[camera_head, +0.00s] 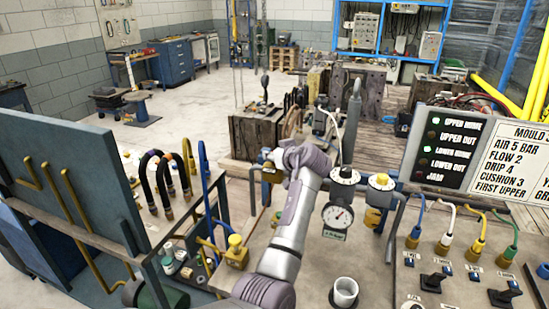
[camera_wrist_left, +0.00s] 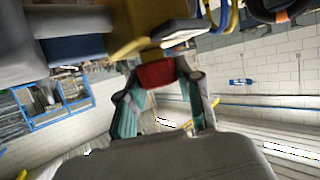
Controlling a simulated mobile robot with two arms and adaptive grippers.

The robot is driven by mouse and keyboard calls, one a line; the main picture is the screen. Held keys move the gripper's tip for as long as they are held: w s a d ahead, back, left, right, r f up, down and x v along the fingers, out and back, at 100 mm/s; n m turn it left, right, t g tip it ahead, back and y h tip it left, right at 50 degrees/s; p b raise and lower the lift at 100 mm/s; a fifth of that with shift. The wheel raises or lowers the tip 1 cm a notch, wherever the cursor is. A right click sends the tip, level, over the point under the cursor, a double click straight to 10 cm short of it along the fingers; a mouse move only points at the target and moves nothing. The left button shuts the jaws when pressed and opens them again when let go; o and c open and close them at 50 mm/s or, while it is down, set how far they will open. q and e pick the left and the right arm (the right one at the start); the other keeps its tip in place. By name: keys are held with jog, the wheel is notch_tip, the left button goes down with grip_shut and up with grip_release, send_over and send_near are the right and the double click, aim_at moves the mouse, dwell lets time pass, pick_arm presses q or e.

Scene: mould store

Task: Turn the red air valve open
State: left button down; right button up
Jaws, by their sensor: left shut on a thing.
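The red air valve handle (camera_wrist_left: 157,74) shows in the left wrist view, just below a yellow brass-like body (camera_wrist_left: 135,38). My left gripper (camera_wrist_left: 160,82) has its two fingers on either side of the red handle and is shut on it. In the head view my left arm reaches up from the bottom middle, and its gripper (camera_head: 273,160) is at a yellow fitting (camera_head: 270,174) beside the gauge. The red handle is not clearly visible in the head view, where my wrist and gripper cover that spot. My right gripper is not in view.
A round pressure gauge (camera_head: 337,216) and a yellow-topped fitting (camera_head: 380,183) stand close right of my arm. A switch panel with coloured hoses (camera_head: 455,262) is at the right. A white cup (camera_head: 345,291) stands at the front. Black hoses (camera_head: 160,180) rise at the left.

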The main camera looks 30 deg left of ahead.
pick_arm(q)
jog(key=c, duration=0.7)
grip_release()
jog(key=shift+c, duration=0.2)
jog(key=shift+d, duration=0.1)
jog(key=v, duration=1.2)
jog(key=shift+w+f, duration=0.1)
jog(key=shift+f, duration=0.05)
